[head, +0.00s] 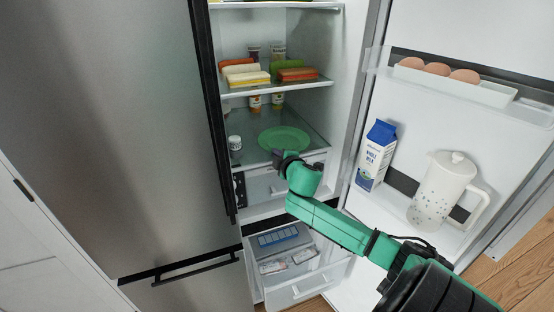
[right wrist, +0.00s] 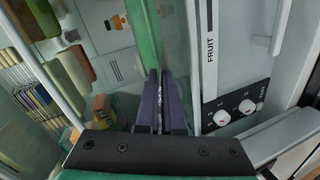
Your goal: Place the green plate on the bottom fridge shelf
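The green plate (head: 284,139) lies flat at the level of the bottom glass shelf (head: 247,128) inside the open fridge. I cannot tell whether it rests on the glass or is just above it. My right gripper (head: 283,157) is at the plate's front rim, above the drawer. In the right wrist view its dark fingers (right wrist: 160,90) are close together, and the plate shows nearly edge-on as a green band (right wrist: 147,35) running to the fingertips. The fingers appear shut on the rim. My left gripper is not in view.
A small white-capped jar (head: 235,143) stands left of the plate, with bottles behind. The shelf above (head: 300,84) holds several food blocks. The open door carries eggs (head: 437,69), a milk carton (head: 376,155) and a white jug (head: 446,190). A lower drawer (head: 305,289) is pulled out.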

